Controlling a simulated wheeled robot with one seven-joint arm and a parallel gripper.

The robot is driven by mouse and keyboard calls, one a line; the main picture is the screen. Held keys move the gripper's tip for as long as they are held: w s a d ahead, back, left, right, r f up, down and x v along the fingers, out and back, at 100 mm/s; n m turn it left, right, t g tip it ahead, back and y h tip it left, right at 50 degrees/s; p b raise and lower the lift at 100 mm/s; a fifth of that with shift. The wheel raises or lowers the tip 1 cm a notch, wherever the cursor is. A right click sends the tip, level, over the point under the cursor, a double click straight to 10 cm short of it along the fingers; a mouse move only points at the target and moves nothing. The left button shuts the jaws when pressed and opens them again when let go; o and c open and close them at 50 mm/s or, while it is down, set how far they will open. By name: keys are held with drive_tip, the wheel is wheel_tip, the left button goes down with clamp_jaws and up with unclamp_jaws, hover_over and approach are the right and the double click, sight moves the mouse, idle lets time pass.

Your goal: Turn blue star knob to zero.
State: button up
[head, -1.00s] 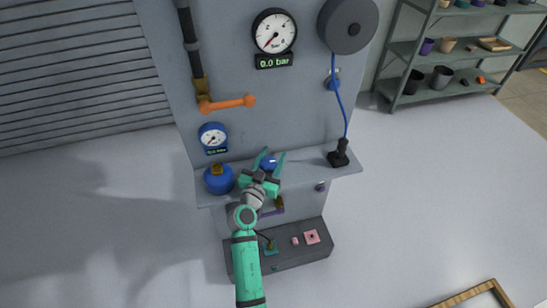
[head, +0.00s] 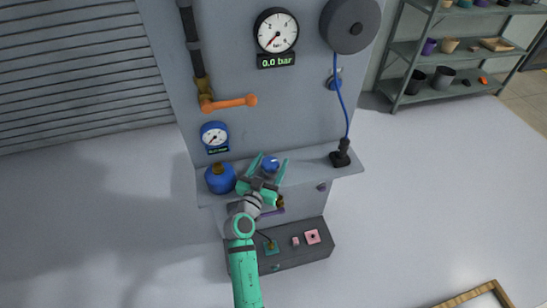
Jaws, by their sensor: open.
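The blue knob (head: 271,163) sits on the grey shelf of the panel, right of a round blue vessel. It shows between the two teal fingers of my gripper (head: 272,161). The fingers are open, one on the left and one on the right of the knob. I cannot tell whether either finger touches it. The wrist and fingers hide the shelf just in front of the knob. The knob's exact star shape and any scale marks are too small to read.
The blue vessel (head: 220,178) stands close to the left finger. A black joystick-like handle (head: 340,155) with a blue hose stands to the right. Above are an orange lever (head: 230,103), a small blue gauge (head: 214,136) and a large gauge (head: 277,31) reading 0.0 bar. A dark box (head: 285,250) lies below.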

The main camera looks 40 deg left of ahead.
sight(267, 171)
drive_tip(key=v, duration=0.8)
idle(0.4)
